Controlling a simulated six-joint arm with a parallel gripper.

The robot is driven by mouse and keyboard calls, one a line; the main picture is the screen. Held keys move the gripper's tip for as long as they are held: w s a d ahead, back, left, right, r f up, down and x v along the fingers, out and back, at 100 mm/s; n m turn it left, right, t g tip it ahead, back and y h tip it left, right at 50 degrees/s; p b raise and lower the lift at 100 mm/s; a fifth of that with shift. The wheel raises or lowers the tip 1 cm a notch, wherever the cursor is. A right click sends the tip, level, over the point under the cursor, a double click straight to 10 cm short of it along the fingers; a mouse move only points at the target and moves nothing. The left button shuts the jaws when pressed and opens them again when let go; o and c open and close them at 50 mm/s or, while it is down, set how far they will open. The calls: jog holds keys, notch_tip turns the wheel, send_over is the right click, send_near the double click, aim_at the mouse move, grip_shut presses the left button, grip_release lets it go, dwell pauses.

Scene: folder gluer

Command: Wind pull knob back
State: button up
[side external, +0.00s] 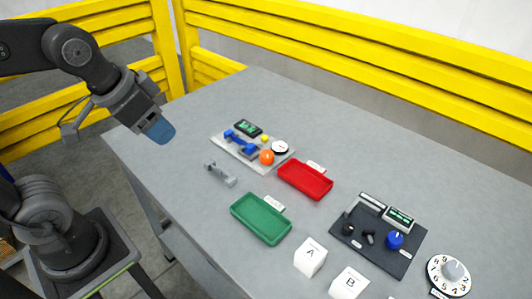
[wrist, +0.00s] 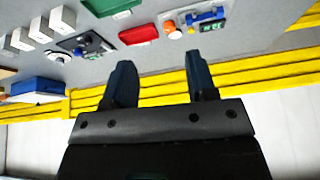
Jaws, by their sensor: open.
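A dark panel (side external: 378,262) lies on the table at the right in the side view. It carries a blue knob (side external: 394,240), a black knob (side external: 348,229), another small black part (side external: 369,237) and a green display (side external: 399,217). I cannot tell which of them is the pull knob; the labels are too small to read. The panel also shows in the wrist view (wrist: 85,43), small and left of the fingers. My gripper (side external: 160,132) is open and empty, raised near the table's far left corner, well away from the panel. Its two fingers stand apart in the wrist view (wrist: 162,62).
A light panel (side external: 222,143) with a blue handle and orange knob (side external: 266,157) lies nearer my gripper. A red tray (side external: 306,181), green tray (side external: 260,220), grey part (side external: 220,173), lettered white cubes (side external: 310,257) and dial (side external: 449,275) share the table. Yellow barriers (side external: 350,48) stand behind.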

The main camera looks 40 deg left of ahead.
jog(key=w+m+g+h, duration=0.1)
jog(key=w+m+g, duration=0.1)
jog(key=w+m, duration=0.5)
jog(key=m+g+h, duration=0.3)
jog(key=m, duration=0.6)
send_over(266, 154)
jog(key=a, duration=0.5)
notch_tip(266, 154, down, 12)
jog(key=r, duration=0.1)
jog(key=x, duration=1.3)
jog(key=shift+d+f, duration=0.1)
jog(key=shift+f, duration=0.25)
jog(key=c, duration=0.6)
jog(key=shift+c, duration=0.2)
